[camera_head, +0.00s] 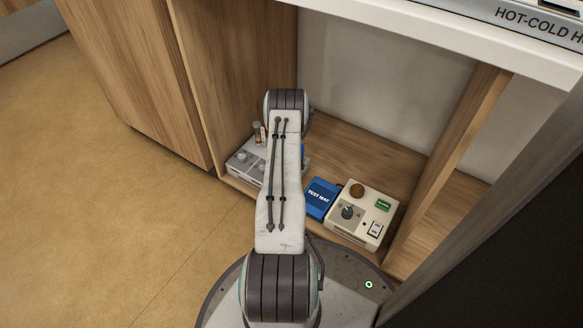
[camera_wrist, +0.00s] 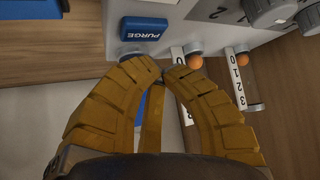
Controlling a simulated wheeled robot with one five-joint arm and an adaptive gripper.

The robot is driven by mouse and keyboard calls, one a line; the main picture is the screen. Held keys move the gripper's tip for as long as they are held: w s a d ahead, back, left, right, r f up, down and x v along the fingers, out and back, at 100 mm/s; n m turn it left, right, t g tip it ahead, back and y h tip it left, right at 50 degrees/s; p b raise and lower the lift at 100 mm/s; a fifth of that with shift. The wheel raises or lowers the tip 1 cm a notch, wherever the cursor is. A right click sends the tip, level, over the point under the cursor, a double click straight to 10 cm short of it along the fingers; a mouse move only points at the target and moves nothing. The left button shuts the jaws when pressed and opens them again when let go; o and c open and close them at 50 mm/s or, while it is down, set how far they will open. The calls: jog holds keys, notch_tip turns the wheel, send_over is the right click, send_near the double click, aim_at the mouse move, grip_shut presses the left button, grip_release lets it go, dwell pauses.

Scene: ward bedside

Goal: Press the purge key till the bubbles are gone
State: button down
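The blue key marked PURGE (camera_wrist: 143,28) shows upside down near the top of the wrist view, on a pale panel (camera_wrist: 184,12). My gripper (camera_wrist: 163,70) has its two yellow fingers curved together, tips meeting just below the key in the picture, with nothing seen between them. The tips look apart from the key, though the exact gap is hard to tell. Beside the key are clear tubes with number scales and orange balls (camera_wrist: 194,62). No bubbles can be made out. In the head view my arm covers my gripper and part of the grey unit (camera_head: 243,163).
Grey knobs (camera_wrist: 266,12) stand at the wrist view's upper right. In the head view, a blue TEST MAT (camera_head: 320,198) and a cream box (camera_head: 370,230) with a dial and switches lie right of my arm. Wooden cabinet walls (camera_head: 190,80) and a white counter edge (camera_head: 440,32) enclose the shelf.

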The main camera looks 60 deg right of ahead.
jog(key=shift+r+p, duration=1.2)
jog(key=shift+r, duration=0.85)
